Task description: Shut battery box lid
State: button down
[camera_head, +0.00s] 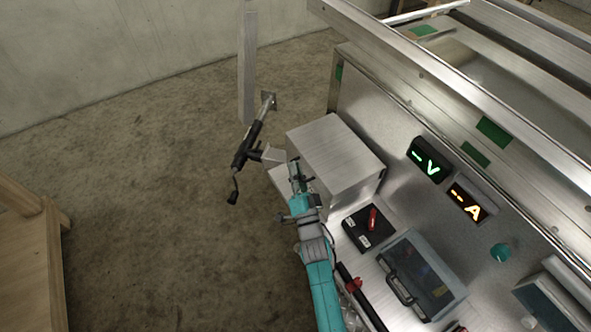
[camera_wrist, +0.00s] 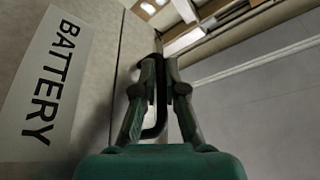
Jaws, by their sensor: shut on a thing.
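The battery box (camera_head: 335,150) is a brushed-metal box at the left end of the trailer in the head view. Its top looks flat there. In the wrist view a white BATTERY label (camera_wrist: 52,80) fills the left side, beside a dark panel seam. My gripper (camera_head: 296,176) is at the box's near left side. In the wrist view my gripper (camera_wrist: 160,72) is shut on a black bent handle (camera_wrist: 160,115), which passes between the fingers. How far the lid stands open cannot be told; the arm hides part of that side.
A trailer jack (camera_head: 247,145) stands just left of the box. Right of my arm are a black switch box with a red lever (camera_head: 373,218), a blue-grey case (camera_head: 425,275) and lit V and A displays (camera_head: 428,160). Open floor (camera_head: 150,200) lies left.

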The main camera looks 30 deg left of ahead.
jog(key=shift+w, duration=0.15)
jog(key=c, duration=1.5)
grip_release()
jog(key=shift+f, duration=0.15)
jog(key=v, duration=1.2)
jog(key=shift+d, duration=0.1)
